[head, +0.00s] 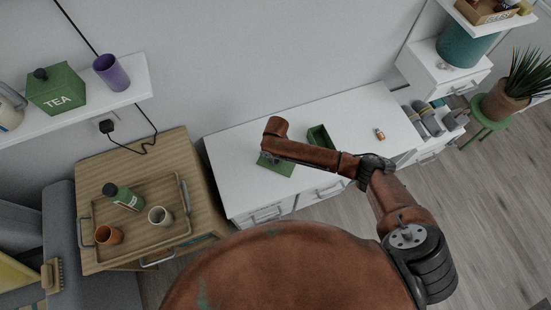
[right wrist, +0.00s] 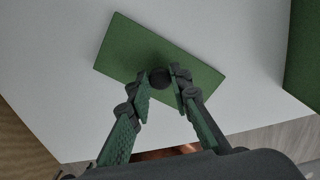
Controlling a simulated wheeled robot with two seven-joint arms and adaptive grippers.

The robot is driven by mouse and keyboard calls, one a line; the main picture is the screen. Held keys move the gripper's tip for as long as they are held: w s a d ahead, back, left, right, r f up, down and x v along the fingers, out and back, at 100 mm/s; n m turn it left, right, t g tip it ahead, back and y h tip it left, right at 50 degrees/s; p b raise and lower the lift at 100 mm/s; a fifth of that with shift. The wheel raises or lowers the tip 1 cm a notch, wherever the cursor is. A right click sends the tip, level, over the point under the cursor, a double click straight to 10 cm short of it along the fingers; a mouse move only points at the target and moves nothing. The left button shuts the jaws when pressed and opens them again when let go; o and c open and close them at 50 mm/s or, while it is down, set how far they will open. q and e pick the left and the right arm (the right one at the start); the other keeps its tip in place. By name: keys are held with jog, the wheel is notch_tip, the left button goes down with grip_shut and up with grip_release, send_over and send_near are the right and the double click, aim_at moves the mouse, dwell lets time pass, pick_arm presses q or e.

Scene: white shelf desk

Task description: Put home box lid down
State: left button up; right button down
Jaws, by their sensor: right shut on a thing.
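The green lid (head: 284,168) is a flat rectangle with a dark round knob (right wrist: 160,77); it also shows in the right wrist view (right wrist: 135,45). My right gripper (right wrist: 161,88) is shut on the knob, with one finger on each side. In the head view my right gripper (head: 271,156) points down over the lid, which is low over or on the white desk top; I cannot tell whether it touches. The green box (head: 320,137) stands open just right of the lid, and its side shows at the right edge of the right wrist view (right wrist: 306,65). My left gripper is not in view.
The white desk (head: 355,112) has clear room around the lid and box, with a small orange-brown item (head: 379,133) at right. A wooden table (head: 97,172) with a tray stands at left. A wall shelf (head: 130,84) holds a green tea box (head: 56,91).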

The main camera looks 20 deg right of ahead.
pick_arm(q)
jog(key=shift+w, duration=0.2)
pick_arm(e)
jog(key=shift+f, duration=0.15)
jog(key=shift+f, duration=0.15)
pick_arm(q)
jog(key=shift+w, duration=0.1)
pick_arm(e)
jog(key=c, duration=1.8)
grip_release()
jog(key=shift+o, duration=0.2)
